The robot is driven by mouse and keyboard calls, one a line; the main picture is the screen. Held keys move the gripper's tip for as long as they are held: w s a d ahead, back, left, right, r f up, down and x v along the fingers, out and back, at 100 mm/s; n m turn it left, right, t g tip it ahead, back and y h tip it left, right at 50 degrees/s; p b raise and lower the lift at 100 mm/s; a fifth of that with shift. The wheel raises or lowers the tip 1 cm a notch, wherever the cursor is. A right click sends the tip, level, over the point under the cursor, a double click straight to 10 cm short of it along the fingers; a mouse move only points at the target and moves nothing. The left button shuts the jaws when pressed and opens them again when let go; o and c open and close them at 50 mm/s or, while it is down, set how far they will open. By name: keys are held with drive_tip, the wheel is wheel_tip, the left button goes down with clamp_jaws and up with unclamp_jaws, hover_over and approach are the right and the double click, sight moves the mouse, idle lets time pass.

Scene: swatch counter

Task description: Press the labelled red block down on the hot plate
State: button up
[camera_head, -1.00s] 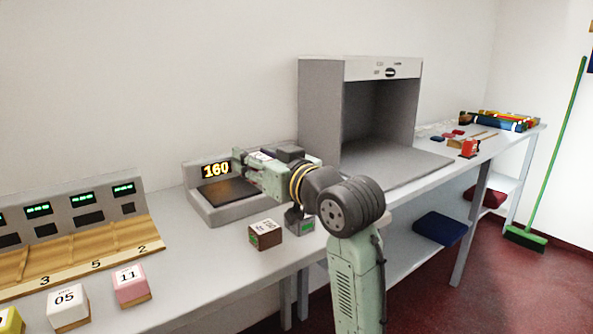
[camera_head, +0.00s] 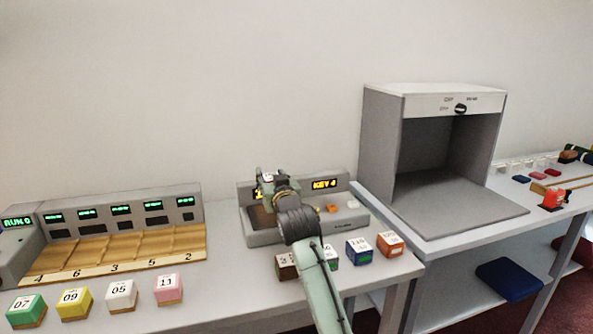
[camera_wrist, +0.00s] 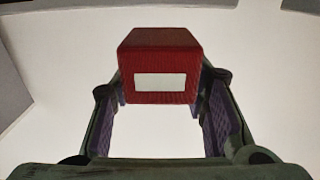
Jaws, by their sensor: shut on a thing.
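A red block (camera_wrist: 160,65) with a blank-looking white label fills the upper middle of the wrist view. My gripper (camera_wrist: 160,98) is shut on it, with a purple-padded finger on each side. In the head view my gripper (camera_head: 268,180) is over the left part of the grey hot plate unit (camera_head: 262,240), and the red block cannot be made out there. The dark plate (camera_head: 258,217) shows partly beside my arm. Whether the block touches the plate cannot be told.
Brown (camera_head: 286,268), green, blue (camera_head: 359,251) and orange (camera_head: 389,245) blocks stand in front of the unit, close to my arm. A numbered wooden rack (camera_head: 120,252) and several coloured blocks are at left. A grey booth (camera_head: 385,140) stands at right.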

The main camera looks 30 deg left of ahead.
drive_tip(key=shift+a+f+b, duration=0.1)
drive_tip(key=shift+f+b, duration=1.75)
drive_tip(key=shift+f, duration=0.6)
drive_tip(key=shift+f+b, duration=0.6)
drive_tip(key=shift+f, duration=0.55)
drive_tip(key=shift+r+p, duration=2.75)
drive_tip(key=shift+r, duration=0.85)
drive_tip(key=shift+f, duration=0.1)
